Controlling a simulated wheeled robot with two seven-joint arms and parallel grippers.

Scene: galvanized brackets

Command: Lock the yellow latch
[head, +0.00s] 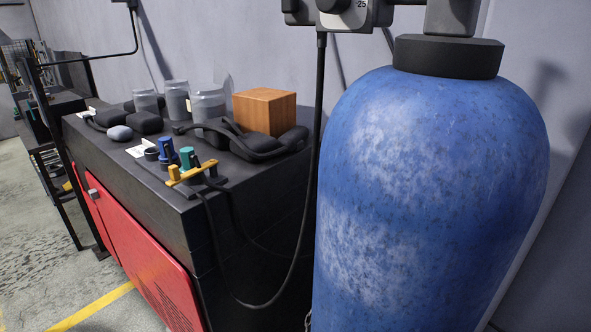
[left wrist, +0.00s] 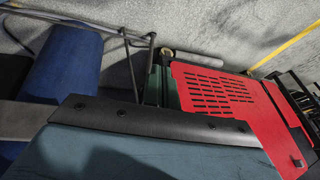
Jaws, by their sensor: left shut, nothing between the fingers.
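The yellow latch (head: 187,175) is a short yellow bar on the near front corner of the dark cabinet top, beside small blue (head: 166,148) and teal (head: 187,157) cylinders. Whether it is locked I cannot tell at this size. The latch does not show in the left wrist view. Neither of my grippers shows in the head view, and no fingertips can be made out in the left wrist view.
A large blue gas cylinder (head: 425,200) stands close on the right, with a black hose (head: 308,190) hanging beside it. Glass jars (head: 177,99) and a wooden block (head: 264,111) stand behind the latch. The cabinet's red panel (head: 140,250) also shows in the left wrist view (left wrist: 225,100).

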